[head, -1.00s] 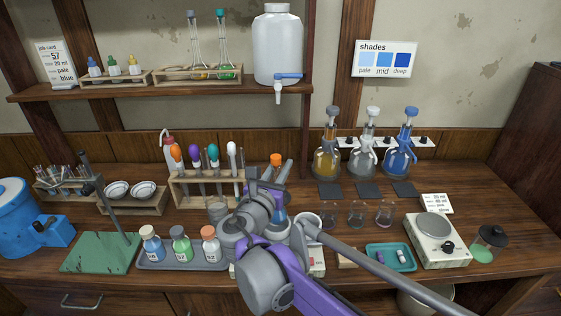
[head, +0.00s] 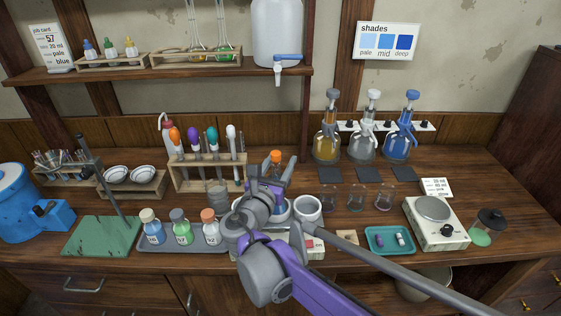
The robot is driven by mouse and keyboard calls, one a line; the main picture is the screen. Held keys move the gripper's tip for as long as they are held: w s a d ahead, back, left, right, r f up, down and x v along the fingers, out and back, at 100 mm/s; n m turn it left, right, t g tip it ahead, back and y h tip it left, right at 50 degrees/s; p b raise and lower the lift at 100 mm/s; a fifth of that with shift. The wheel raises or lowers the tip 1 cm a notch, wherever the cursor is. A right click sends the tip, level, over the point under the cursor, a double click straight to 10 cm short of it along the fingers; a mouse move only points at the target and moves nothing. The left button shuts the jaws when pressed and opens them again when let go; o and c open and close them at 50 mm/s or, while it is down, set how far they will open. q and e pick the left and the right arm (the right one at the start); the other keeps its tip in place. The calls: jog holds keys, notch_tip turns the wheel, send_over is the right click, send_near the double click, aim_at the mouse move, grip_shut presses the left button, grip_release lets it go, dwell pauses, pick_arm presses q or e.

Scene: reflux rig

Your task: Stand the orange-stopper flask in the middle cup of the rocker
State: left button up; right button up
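The orange-stopper flask (head: 276,157) is at the middle of the bench, mostly hidden behind my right gripper. Its orange stopper shows above the fingers, and bluish glass shows low beside the wrist. My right gripper (head: 278,172) is at the flask's neck, just below the stopper. I cannot tell whether the fingers press on it. The rocker (head: 305,243) is a pale box with a red button, largely covered by my arm. A white cup (head: 307,208) shows at its right. The middle cup is hidden, so the flask's seating cannot be told. My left gripper is not in view.
A grey tray (head: 185,245) with three small bottles stands left of the rocker. A wooden rack (head: 182,183) of colored-top tubes is behind it. Small glass beakers (head: 356,198), a teal tray (head: 390,250) and a hotplate-like device (head: 435,224) stand to the right.

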jog(key=v, duration=1.2)
jog(key=s+d+f+m+g, duration=0.3)
jog(key=d+f+m+g, duration=0.1)
jog(key=d+f+m, duration=0.4)
jog(key=s+d+f+m+g, duration=0.4)
jog(key=d+f+m, duration=0.1)
jog(key=d, duration=0.5)
jog(key=s+d+f+m+g+y, duration=0.1)
jog(key=s+f+m+g+y, duration=0.1)
jog(key=s+f+m, duration=0.3)
jog(key=s+d+f+m+g+y, duration=0.1)
jog(key=s+f+m+y, duration=0.3)
jog(key=s+m, duration=0.5)
jog(key=f+m+g, duration=0.1)
jog(key=m, duration=0.4)
jog(key=shift+d+f, duration=0.3)
jog(key=shift+f, duration=0.05)
